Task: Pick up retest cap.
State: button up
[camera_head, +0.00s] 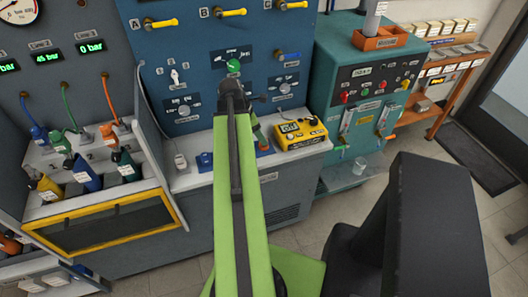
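My arm reaches up the middle of the view to the blue test panel, and its dark gripper (231,84) is at the far end. A small round green piece (233,66) shows just beyond the gripper tip, in front of the panel. It may be the retest cap, but no label on it can be read. I cannot tell whether the gripper touches it or holds it. The fingers are seen from behind and are too small to tell open from shut.
A yellow meter (300,133) and a blue block (205,161) stand on the grey bench ledge. Left is a rack with coloured hose bottles (83,174) above a yellow-framed window (105,228). A teal cabinet (350,85) stands right. Open floor lies at lower right.

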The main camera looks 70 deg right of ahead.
jog(key=shift+s+d+f, duration=0.1)
jog(key=shift+s+f, duration=0.05)
jog(key=shift+f, duration=0.15)
jog(key=b+x, duration=0.5)
jog(key=shift+w+f, duration=0.25)
jog(key=shift+f, duration=0.05)
jog(key=shift+r, duration=0.2)
grip_shut()
